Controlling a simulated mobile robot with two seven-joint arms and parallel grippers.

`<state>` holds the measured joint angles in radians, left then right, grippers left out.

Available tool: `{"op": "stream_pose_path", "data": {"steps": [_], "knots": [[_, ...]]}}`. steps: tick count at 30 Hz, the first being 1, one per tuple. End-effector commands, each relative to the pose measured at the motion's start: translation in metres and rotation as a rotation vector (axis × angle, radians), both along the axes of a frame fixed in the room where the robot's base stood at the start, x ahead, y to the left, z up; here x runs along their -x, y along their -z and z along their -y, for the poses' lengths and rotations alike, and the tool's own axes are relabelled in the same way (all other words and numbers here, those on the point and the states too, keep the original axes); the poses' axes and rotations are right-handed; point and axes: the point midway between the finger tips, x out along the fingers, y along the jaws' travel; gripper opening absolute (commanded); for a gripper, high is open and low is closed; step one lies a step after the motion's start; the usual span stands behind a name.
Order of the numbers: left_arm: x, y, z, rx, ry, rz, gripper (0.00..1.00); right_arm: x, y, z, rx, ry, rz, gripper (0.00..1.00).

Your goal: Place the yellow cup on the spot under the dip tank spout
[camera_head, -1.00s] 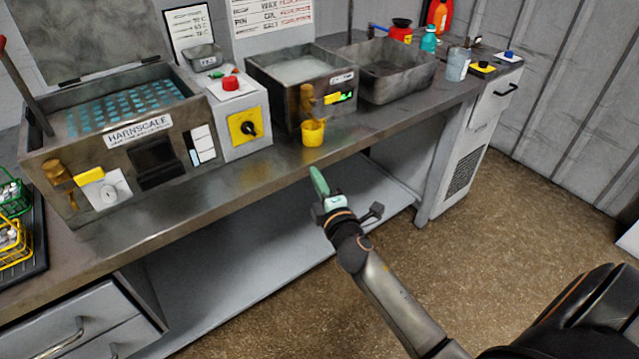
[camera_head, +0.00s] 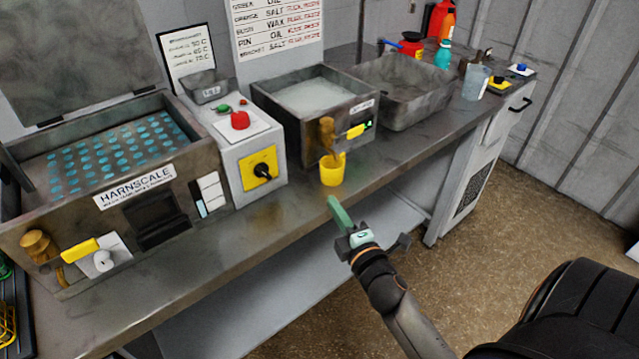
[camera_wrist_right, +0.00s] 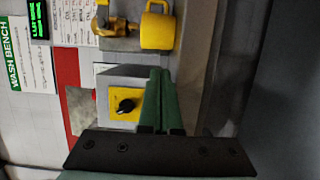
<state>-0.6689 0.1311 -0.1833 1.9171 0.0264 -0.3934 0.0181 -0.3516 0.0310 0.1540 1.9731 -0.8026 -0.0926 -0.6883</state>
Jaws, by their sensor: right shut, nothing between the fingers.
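The yellow cup (camera_head: 332,170) stands upright on the bench at the front of the dip tank (camera_head: 310,118), right below its brass spout (camera_head: 328,136). In the right wrist view the yellow cup (camera_wrist_right: 158,28) shows ahead of the fingers, beside the brass spout (camera_wrist_right: 103,20). My right gripper (camera_head: 338,212) is near the bench's front edge, in front of the cup and apart from it. Its green fingers (camera_wrist_right: 160,100) are shut together with nothing between them. My left gripper is not in view.
Left of the dip tank are a control box (camera_head: 240,150) with a red button and the large Harnscale tank (camera_head: 120,185). A grey basin (camera_head: 400,95) sits right of it. Bottles and a clear beaker (camera_head: 475,83) stand further right. The front strip of bench (camera_head: 240,235) is mostly clear.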

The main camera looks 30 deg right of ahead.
Motion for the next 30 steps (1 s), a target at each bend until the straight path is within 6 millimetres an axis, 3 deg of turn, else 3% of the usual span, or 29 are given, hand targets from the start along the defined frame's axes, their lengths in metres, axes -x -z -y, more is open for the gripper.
{"op": "stream_pose_path", "data": {"steps": [5, 15, 21, 30], "knots": [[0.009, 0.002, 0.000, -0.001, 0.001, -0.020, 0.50, -0.027, -0.003, 0.005, 0.002, -0.001, 0.004, 0.00], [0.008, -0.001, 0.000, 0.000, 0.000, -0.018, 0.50, -0.078, -0.001, 0.015, 0.001, -0.001, 0.001, 0.00], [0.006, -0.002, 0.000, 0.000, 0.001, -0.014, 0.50, -0.091, 0.000, 0.018, 0.000, -0.001, 0.000, 0.00], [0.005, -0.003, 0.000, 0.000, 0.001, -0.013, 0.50, -0.092, 0.000, 0.018, 0.000, -0.001, -0.001, 0.00]]}}
